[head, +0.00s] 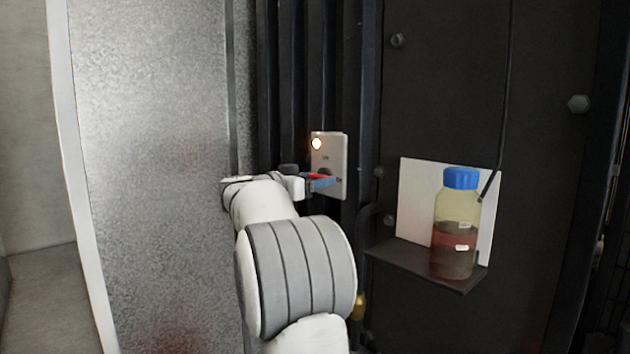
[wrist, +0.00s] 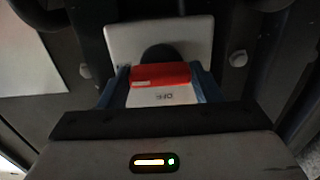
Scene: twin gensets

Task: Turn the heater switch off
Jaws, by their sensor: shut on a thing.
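The heater switch is a pale plate (head: 334,150) on the dark ribbed panel, with a round lit lamp (head: 316,144) at its upper left. In the wrist view the plate (wrist: 118,38) shows behind a dark round knob base (wrist: 160,54). The red switch handle (wrist: 160,75) stands in front of it, with a white part that seems to read OFF, upside down. My gripper (wrist: 160,85) has its blue fingers on both sides of the handle and is shut on it. In the head view my gripper (head: 320,181) covers the plate's lower part.
A bottle with a blue cap (head: 460,215) stands on a small dark shelf (head: 395,252) to the right, before a white card (head: 415,190). A thin dark cable hangs above it. A grey metal panel (head: 150,130) is at the left.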

